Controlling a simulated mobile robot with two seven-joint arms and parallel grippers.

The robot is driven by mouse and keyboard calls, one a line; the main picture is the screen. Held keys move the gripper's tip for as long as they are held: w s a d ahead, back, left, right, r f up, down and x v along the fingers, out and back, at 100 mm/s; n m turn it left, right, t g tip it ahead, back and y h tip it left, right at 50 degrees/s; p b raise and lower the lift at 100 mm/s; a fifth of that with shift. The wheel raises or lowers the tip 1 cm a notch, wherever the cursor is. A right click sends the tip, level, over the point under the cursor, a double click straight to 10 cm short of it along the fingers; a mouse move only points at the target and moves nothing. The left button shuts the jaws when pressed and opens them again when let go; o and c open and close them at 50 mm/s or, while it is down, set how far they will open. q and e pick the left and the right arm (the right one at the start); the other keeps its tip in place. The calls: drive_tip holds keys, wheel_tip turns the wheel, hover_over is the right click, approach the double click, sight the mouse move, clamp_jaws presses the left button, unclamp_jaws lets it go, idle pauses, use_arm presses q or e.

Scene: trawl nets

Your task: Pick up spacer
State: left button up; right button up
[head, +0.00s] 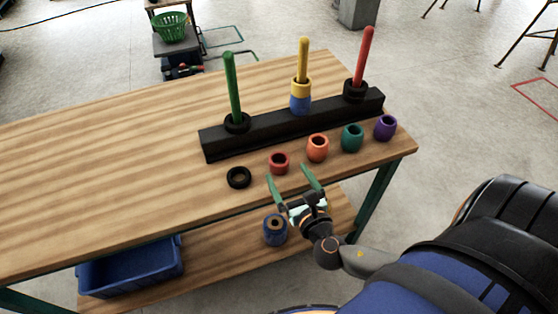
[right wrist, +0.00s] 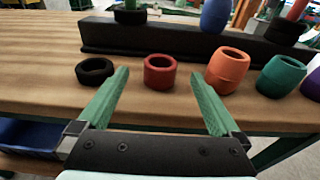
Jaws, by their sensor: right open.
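Small hollow spacers stand in a row on the wooden table: red (head: 279,163), orange (head: 317,149), teal (head: 352,138) and purple (head: 385,127). A flat black ring (head: 238,177) lies at the row's left end. My right gripper (head: 286,172) is open and empty at the table's front edge, its green fingers pointing at the red spacer. In the right wrist view the red spacer (right wrist: 160,72) shows between the two fingertips, beyond them. The orange spacer (right wrist: 227,70) is just right of the right finger. My left gripper is not in view.
Behind the row, a black bar (head: 270,130) carries green (head: 233,88), yellow (head: 303,60) and red (head: 365,62) rods with rings around their bases. A blue cylinder (head: 275,230) appears below the front edge. A blue bin (head: 130,268) is underneath. The table's left side is clear.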

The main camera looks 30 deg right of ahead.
sight(276, 154)
drive_tip(key=x, duration=1)
drive_tip(key=shift+w, duration=0.1)
drive_tip(key=c, duration=1.4)
drive_tip(key=shift+r, duration=0.3)
drive_tip(key=r+p, duration=0.2)
drive_tip(key=r, duration=0.1)
drive_tip(key=shift+s+d+r, duration=0.15)
drive_tip(key=shift+s+r, duration=0.1)
drive_tip(key=shift+s, duration=0.1)
drive_tip(key=s+r, duration=0.1)
drive_tip(key=r, duration=0.1)
drive_tip(key=s+r+p, duration=0.1)
drive_tip(key=s+r, duration=0.1)
drive_tip(key=shift+s+d, duration=0.1)
drive_tip(key=shift+d, duration=0.3)
drive_tip(key=s+d+r, duration=0.1)
drive_tip(key=s, duration=0.2)
drive_tip(key=s+d+r, duration=0.1)
drive_tip(key=s+r, duration=0.1)
drive_tip(key=s, duration=0.1)
drive_tip(key=s+d+r, duration=0.1)
drive_tip(key=s, duration=0.2)
drive_tip(key=shift+s+r+p, duration=0.3)
drive_tip(key=shift+r+p, duration=0.05)
drive_tip(key=shift+r, duration=0.05)
